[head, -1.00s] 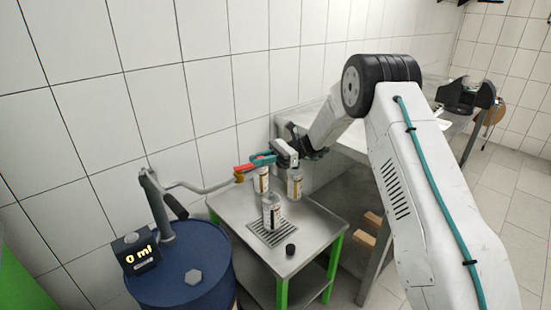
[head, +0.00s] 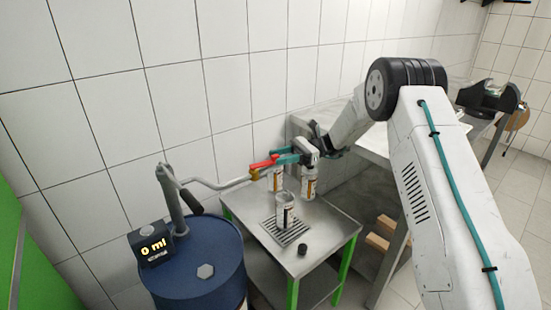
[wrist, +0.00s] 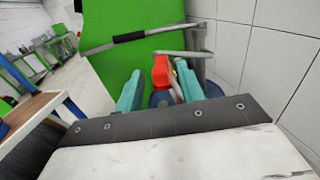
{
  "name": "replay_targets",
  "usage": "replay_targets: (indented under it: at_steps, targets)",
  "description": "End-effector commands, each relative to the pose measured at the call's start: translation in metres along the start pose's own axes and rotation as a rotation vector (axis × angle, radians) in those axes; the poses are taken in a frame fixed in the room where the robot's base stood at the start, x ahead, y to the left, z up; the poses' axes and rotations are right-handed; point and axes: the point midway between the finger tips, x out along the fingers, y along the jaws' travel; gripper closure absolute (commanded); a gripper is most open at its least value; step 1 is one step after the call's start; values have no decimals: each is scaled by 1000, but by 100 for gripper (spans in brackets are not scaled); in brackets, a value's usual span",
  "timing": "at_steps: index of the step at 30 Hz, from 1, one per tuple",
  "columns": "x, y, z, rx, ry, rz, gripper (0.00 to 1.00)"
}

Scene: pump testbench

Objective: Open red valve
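The red valve (head: 265,163) is a red handle at the end of the bent metal pipe that runs from the pump on the blue drum (head: 195,262). My gripper (head: 283,156) has teal fingers and is at the valve's right side in the head view. In the wrist view the red valve handle (wrist: 161,72) shows between the two teal fingertips of my gripper (wrist: 157,76). The fingers are spread, with a clear gap on the left of the handle. The handle is close to the right finger; I cannot tell whether they touch.
A steel table with green legs (head: 325,232) stands below the valve. A display (head: 152,245) on the drum reads 0 ml. The tiled wall is close behind.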

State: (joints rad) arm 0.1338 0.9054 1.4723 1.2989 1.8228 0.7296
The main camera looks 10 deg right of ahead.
Motion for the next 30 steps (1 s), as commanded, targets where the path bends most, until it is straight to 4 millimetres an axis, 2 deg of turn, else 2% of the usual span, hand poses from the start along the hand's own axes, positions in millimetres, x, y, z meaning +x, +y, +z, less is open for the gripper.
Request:
replay_targets:
  at_steps: [3,9,20,21,24,26,29,30]
  targets:
    - [-23,0,-1,-1,0,-2,62]
    - [-50,0,-1,1,0,0,62]
    - [-56,0,0,1,0,2,62]
    - [-56,0,0,1,0,3,73]
    - [-44,-2,2,-3,1,21,100]
    - [-28,-4,13,-19,8,46,100]
    - [14,-5,45,-58,26,112,100]
    - [36,0,57,-69,39,152,100]
